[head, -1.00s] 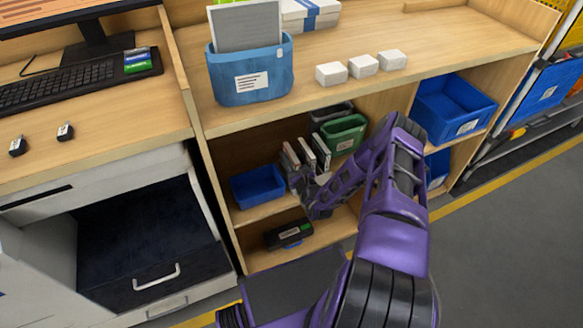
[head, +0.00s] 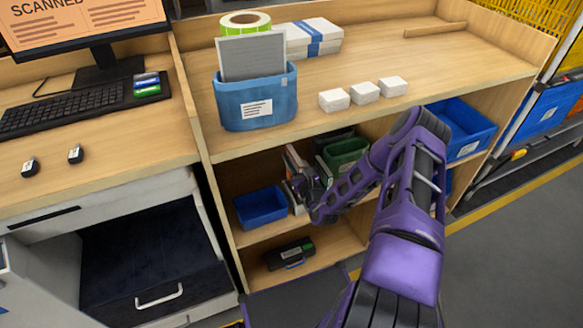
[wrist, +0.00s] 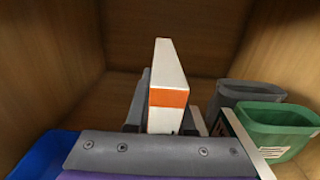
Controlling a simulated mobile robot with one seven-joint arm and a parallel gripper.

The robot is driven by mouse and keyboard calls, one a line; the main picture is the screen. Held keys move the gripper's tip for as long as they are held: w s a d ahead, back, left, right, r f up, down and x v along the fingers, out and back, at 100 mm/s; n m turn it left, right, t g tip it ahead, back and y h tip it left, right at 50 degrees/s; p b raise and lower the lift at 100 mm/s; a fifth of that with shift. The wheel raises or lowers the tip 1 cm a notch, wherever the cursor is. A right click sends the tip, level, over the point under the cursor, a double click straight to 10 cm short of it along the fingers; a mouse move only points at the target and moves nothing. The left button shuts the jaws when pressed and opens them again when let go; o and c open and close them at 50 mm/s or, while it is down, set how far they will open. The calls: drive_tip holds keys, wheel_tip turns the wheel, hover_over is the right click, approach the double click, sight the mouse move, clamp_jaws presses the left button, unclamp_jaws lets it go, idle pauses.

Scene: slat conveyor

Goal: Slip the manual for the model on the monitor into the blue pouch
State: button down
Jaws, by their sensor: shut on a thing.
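The blue pouch (head: 236,112) stands on the upper bench top in the head view, with a grey sheet (head: 254,56) upright in its mouth and a white label on its front. The monitor (head: 90,22) at upper left shows an orange screen reading "SCANNED"; its model text is cut off or too small. My gripper (head: 300,186) is inside the lower shelf bay. In the wrist view it is shut on a white manual with an orange band (wrist: 167,98), held upright.
A blue bin (head: 261,208) is left of my gripper, and a green bin (head: 346,152) is right of it. The bench top (head: 310,130) lies above the bay. White boxes (head: 365,91) and a green-edged roll (head: 246,22) sit on it. A black device (head: 290,253) lies below.

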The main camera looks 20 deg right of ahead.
sight(291, 150)
drive_tip(key=shift+r+p, duration=3.05)
drive_tip(key=shift+r, duration=0.9)
